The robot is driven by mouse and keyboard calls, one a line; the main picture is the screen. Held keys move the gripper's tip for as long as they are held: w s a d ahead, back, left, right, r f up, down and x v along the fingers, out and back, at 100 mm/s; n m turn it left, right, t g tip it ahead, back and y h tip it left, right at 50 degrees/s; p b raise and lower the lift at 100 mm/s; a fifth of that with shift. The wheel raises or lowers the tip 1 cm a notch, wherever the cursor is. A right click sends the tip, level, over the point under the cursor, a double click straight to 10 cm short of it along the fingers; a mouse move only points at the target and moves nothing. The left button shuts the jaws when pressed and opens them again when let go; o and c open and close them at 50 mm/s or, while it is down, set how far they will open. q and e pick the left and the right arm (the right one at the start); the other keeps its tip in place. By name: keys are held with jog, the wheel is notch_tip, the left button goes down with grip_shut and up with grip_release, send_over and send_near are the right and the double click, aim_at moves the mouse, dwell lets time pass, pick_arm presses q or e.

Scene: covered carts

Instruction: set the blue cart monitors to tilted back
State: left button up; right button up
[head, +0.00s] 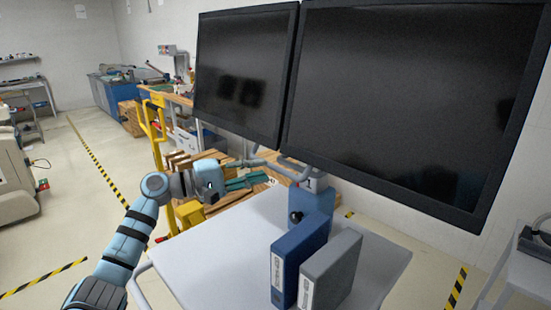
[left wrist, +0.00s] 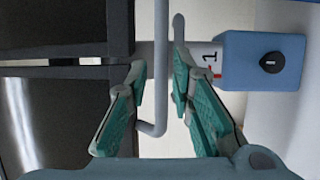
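Two dark monitors, a left one (head: 243,72) and a larger-looking right one (head: 410,95), hang side by side above the cart (head: 215,255). A blue post (head: 313,210) with a black knob carries them; it also shows in the left wrist view (left wrist: 295,85), beside a "1" label and red mark. A grey bent handle bar (left wrist: 160,85) comes from below the monitors. My left gripper (head: 268,170) is under the left monitor, its teal fingers open on either side of the bar (left wrist: 159,62), with gaps visible. How far the monitors tilt is hard to tell. My right gripper is out of view.
A blue binder (head: 290,262) and a grey binder (head: 332,270) stand on the cart top. A yellow-framed trolley (head: 155,130) and wooden pallets are behind my left arm. Another grey cart (head: 520,270) is at the right edge.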

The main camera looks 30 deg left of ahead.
aim_at(272, 168)
pick_arm(q)
jog(key=x, duration=0.5)
jog(key=shift+d+p, duration=0.1)
jog(key=shift+p, duration=0.3)
jog(key=shift+f, duration=0.1)
grip_shut()
